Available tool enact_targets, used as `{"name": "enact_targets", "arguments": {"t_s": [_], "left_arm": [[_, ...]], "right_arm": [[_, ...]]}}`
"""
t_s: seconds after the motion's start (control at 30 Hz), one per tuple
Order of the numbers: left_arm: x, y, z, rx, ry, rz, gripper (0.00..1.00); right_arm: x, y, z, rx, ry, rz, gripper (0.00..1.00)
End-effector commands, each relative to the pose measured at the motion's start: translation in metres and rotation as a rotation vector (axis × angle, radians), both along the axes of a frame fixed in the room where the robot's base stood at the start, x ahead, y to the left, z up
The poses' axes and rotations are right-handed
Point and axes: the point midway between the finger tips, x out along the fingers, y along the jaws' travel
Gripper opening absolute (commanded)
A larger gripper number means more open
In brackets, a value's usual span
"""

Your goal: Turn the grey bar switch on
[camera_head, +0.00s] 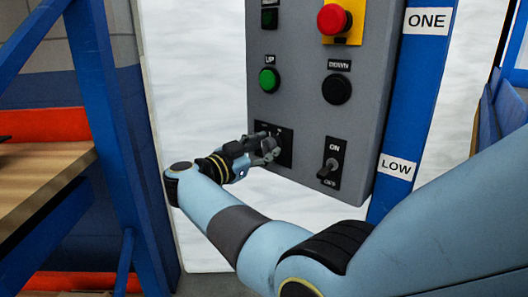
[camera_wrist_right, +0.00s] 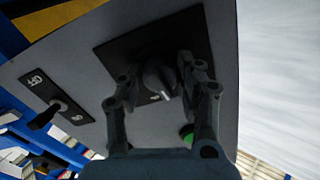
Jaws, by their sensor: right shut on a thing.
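The grey bar switch (camera_wrist_right: 158,80) is a round knob with a raised bar and a pale mark, on a black plate (camera_wrist_right: 110,54) on the grey control box. In the wrist view its pale mark points down and slightly right. My right gripper (camera_wrist_right: 160,78) has one finger on each side of the knob and is shut on it. In the head view my right gripper (camera_head: 268,150) is at the black plate low on the box and hides most of the switch. My left gripper is not in view.
The grey box (camera_head: 300,110) also carries a toggle switch (camera_head: 329,168) right of my gripper, a green button (camera_head: 269,80) and black button (camera_head: 337,89) above, and a red emergency button (camera_head: 333,19). A blue post (camera_head: 408,110) stands at right, a wooden shelf (camera_head: 45,175) at left.

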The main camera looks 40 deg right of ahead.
Motion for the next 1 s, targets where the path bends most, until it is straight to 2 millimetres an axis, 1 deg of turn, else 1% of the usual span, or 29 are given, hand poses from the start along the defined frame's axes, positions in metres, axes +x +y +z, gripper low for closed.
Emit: {"name": "enact_targets", "arguments": {"t_s": [0.03,0.3,0.6,0.8,1.0], "left_arm": [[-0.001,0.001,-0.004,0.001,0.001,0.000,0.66],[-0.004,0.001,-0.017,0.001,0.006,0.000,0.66],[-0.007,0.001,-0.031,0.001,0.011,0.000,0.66],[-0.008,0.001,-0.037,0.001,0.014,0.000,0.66],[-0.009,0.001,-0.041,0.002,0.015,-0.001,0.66]], "right_arm": [[0.000,0.000,-0.003,0.011,-0.042,0.000,0.04],[0.000,0.001,-0.003,0.071,-0.289,0.001,0.04],[0.001,0.001,-0.003,0.129,-0.524,0.000,0.04],[0.001,0.001,-0.002,0.154,-0.628,0.000,0.04],[0.001,0.001,-0.001,0.168,-0.688,-0.001,0.04]]}}
